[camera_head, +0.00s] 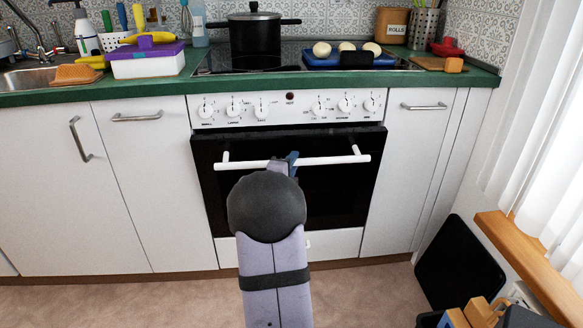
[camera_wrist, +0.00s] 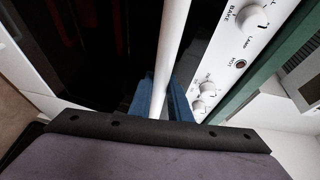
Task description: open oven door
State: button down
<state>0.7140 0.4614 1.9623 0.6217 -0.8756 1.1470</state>
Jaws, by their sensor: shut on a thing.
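The oven door (camera_head: 335,200) is a dark glass panel under the white knob panel. It stands near upright; its top edge looks at most slightly ajar, and I cannot tell for certain. Its white bar handle (camera_head: 335,160) runs across the upper part and also shows in the wrist view (camera_wrist: 172,45). My arm hides the lower middle of the door.
The knob panel (camera_head: 290,108) sits just above the door. A black pot (camera_head: 254,32) and a blue tray with rolls (camera_head: 322,62) stand on the hob. A black panel (camera_head: 460,262) leans at the right, near wooden blocks (camera_head: 478,312). Floor left of my arm is clear.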

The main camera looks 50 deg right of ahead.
jog(key=s+a+f+m+h+b, duration=0.1)
jog(key=s+a+f+b, duration=0.3)
jog(key=b, duration=0.6)
jog(key=s+a+f+m+t+h+b, duration=0.1)
jog(key=s+a+f+h+b, duration=0.2)
jog(key=s+a+b, duration=0.3)
jog(key=f+b, duration=0.1)
jog(key=b, duration=0.4)
jog(key=shift+s+a+f, duration=0.2)
jog(key=shift+s+a, duration=0.15)
jog(key=c, duration=1.6)
grip_release()
jog(key=shift+c, duration=0.2)
jog(key=shift+r, duration=0.15)
